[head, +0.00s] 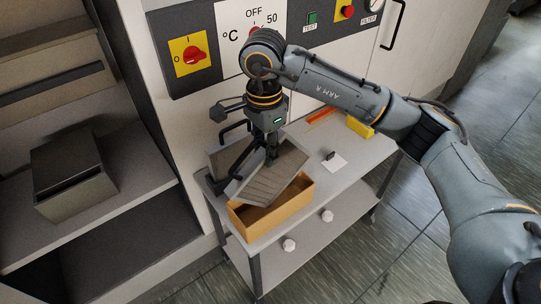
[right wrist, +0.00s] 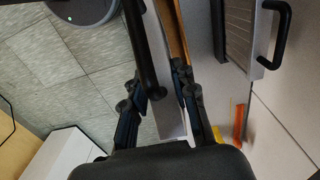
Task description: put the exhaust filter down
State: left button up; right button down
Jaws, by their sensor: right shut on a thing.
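The exhaust filter (head: 278,170) is a grey framed panel with a pleated face. It is tilted above an open cardboard box (head: 290,208) on the grey trolley (head: 345,165). My right gripper (head: 271,155) comes down from above and is shut on the filter; the exact grip point is hard to see. In the right wrist view my right gripper (right wrist: 160,85) has its fingers either side of a dark bar and a pale panel edge (right wrist: 170,120). A second grey panel with a black handle (head: 226,150) stands behind; a pleated panel with a handle also shows in the wrist view (right wrist: 245,38). My left gripper is not in view.
On the trolley top lie a white card with a small dark item (head: 335,162), a yellow block (head: 360,127) and an orange strip (head: 322,115). Two white rolls (head: 289,244) are on the lower shelf. The machine's control panel (head: 305,30) rises behind. A dark grey bin (head: 72,176) stands at left.

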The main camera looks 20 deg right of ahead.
aim_at(268, 170)
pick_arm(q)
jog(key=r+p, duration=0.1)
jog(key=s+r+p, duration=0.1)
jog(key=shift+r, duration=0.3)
pick_arm(e)
jog(key=f, duration=0.1)
jog(key=d+f, duration=0.1)
jog(key=f, duration=0.1)
jog(key=w+f, duration=0.1)
jog(key=f, duration=0.1)
jog(key=shift+d+f, duration=0.15)
jog(key=shift+d, duration=0.05)
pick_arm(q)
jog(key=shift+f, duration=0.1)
pick_arm(e)
jog(key=shift+f, duration=0.1)
jog(key=shift+f, duration=0.15)
jog(key=c, duration=1.1)
grip_release()
jog(key=shift+o, duration=0.2)
